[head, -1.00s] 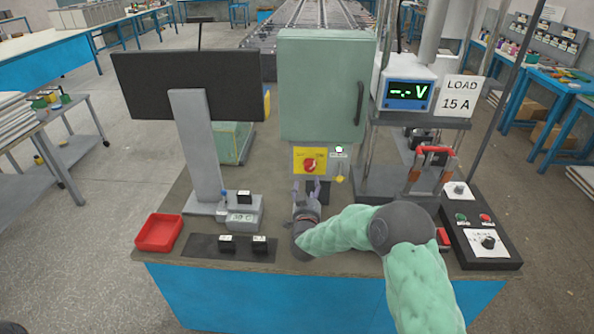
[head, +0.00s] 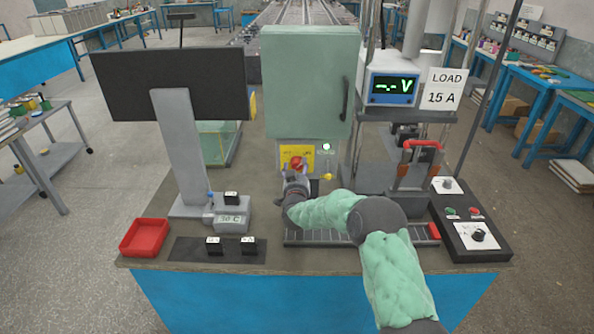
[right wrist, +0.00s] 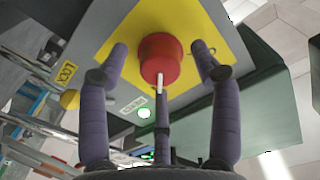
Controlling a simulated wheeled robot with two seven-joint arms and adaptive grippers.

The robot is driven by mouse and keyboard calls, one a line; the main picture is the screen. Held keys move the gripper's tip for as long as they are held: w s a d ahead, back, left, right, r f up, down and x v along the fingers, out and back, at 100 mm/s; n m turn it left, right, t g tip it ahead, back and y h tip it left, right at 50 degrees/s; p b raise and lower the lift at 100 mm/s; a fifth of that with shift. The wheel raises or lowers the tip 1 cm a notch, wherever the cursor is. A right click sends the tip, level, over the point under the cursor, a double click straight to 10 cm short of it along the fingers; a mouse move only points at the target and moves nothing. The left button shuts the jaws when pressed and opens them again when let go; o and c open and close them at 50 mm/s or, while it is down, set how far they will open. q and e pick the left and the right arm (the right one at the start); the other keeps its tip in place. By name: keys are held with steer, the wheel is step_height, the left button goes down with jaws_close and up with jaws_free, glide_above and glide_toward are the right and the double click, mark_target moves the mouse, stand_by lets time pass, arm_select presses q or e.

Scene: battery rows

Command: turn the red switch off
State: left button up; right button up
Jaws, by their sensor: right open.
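The red switch (head: 297,163) is a round red knob with a white pointer mark, on a yellow plate (head: 308,158) below the green cabinet (head: 308,80). In the right wrist view the red knob (right wrist: 161,58) sits between the spread fingers, in front of the yellow plate (right wrist: 205,22). My right gripper (right wrist: 160,72) is open around the knob; contact cannot be told. In the head view my right gripper (head: 294,179) is just in front of the switch and partly covers the plate. My left gripper is not in view.
A white light (head: 326,146) and a small yellow part (head: 327,176) are right of the plate. A monitor (head: 170,80) stands left. A voltage display (head: 392,89), a red-handled lever (head: 420,160) and a black control box (head: 470,225) stand right. A red tray (head: 144,238) is at front left.

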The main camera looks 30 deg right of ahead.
steer(key=c, duration=1.1)
steer(key=shift+c, duration=0.2)
steer(key=shift+n, duration=0.3)
steer(key=n+p, duration=0.2)
steer(key=n, duration=0.1)
steer(key=n+p, duration=0.3)
steer(key=n, duration=0.2)
steer(key=shift+n, duration=0.4)
steer(key=n+p, duration=0.2)
steer(key=n, duration=0.2)
steer(key=n+p, duration=0.1)
steer(key=n, duration=0.3)
steer(key=shift+s+p, duration=0.1)
steer(key=shift+p, duration=0.25)
steer(key=shift+f+n, duration=0.1)
steer(key=shift+n, duration=0.3)
